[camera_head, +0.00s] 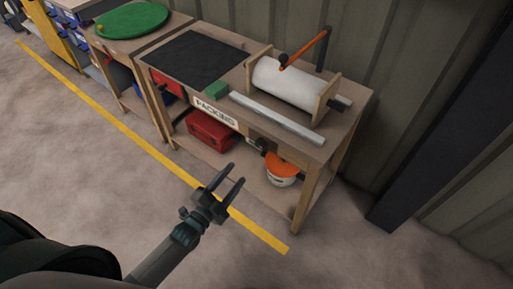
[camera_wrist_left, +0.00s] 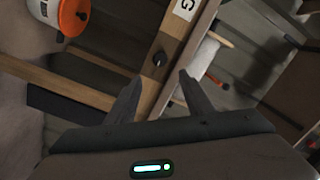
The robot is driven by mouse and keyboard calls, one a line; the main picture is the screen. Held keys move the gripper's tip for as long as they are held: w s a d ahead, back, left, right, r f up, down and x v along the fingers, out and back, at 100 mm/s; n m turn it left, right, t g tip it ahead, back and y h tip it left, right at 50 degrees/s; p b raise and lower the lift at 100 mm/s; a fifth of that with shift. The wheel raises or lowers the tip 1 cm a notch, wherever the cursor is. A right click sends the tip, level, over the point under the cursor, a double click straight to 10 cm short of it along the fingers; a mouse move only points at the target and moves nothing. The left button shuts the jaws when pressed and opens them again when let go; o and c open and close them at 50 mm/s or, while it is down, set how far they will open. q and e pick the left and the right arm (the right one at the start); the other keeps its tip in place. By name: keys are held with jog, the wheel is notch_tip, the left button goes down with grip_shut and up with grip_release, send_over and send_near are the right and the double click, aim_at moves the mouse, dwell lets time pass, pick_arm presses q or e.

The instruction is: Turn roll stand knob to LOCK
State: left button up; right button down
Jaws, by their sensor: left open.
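The roll stand holds a white roll (camera_head: 285,86) between wooden end plates (camera_head: 326,100) on the packing bench. A small dark round knob (camera_wrist_left: 159,59) sits on the brown panel of the bench's front rail, past the edge of a white sign. Its pointer and any LOCK mark are too small to read. My left gripper (camera_head: 236,173) is open and empty, out in front of the bench and apart from it. In the wrist view the knob shows beyond the gap between its fingers (camera_wrist_left: 161,77). My right gripper is not in view.
The floor in front is clear, with a yellow line (camera_head: 130,127).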

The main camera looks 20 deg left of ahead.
aim_at(259, 146)
pick_arm(q)
jog(key=x, duration=1.4)
jog(key=shift+w+d, duration=0.15)
jog(key=shift+w, duration=0.1)
jog(key=c, duration=1.1)
